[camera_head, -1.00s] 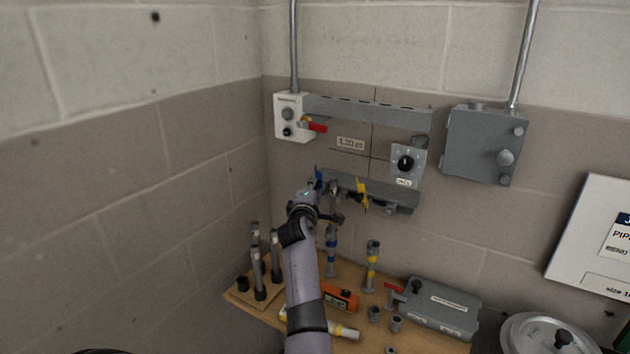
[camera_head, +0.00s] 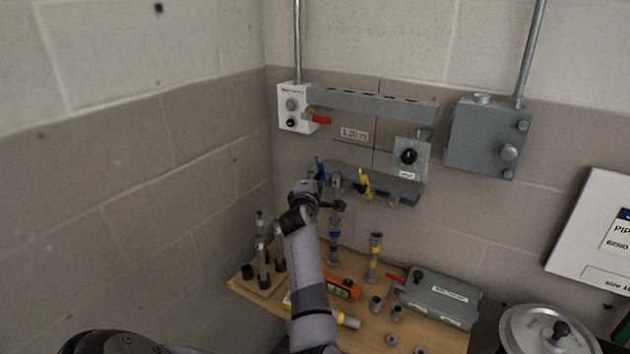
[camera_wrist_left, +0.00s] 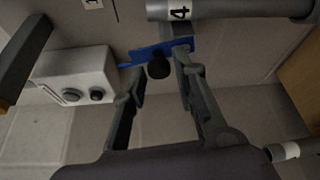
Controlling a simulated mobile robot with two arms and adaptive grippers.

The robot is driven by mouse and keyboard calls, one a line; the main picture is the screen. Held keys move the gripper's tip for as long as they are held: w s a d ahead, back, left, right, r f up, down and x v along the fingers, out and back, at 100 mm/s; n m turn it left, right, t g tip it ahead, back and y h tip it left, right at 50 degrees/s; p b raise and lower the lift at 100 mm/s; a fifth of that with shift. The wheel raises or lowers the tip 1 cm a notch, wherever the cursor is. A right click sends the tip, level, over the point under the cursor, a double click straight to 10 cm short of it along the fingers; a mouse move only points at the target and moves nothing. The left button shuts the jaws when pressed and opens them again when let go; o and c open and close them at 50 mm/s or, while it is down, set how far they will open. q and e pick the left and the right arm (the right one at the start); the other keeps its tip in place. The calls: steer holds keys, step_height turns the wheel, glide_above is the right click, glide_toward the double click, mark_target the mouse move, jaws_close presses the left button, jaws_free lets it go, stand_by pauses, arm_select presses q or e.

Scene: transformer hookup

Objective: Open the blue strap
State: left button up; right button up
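The blue strap (camera_head: 319,168) is at the left end of the lower grey rail (camera_head: 405,188) on the wall. My left gripper (camera_head: 322,193) is just below and in front of it, partly hiding it. In the left wrist view the blue strap (camera_wrist_left: 145,53) runs across just beyond the fingertips. There, my left gripper (camera_wrist_left: 158,64) has its fingers apart, with a black knob (camera_wrist_left: 158,67) at the strap showing between them. I cannot tell whether either finger touches it. My right gripper is not in view.
A yellow strap (camera_head: 364,184) hangs on the same rail, to the right. A white box (camera_head: 291,108) with a red lever (camera_head: 321,119) is above left. Below, a wooden bench (camera_head: 360,317) holds upright tubes, an orange device (camera_head: 343,288) and a grey case (camera_head: 441,298).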

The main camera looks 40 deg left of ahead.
arm_select(q)
steer(key=v, duration=0.7)
steer(key=shift+s, duration=0.25)
steer(key=shift+d, duration=0.15)
stand_by(0.3)
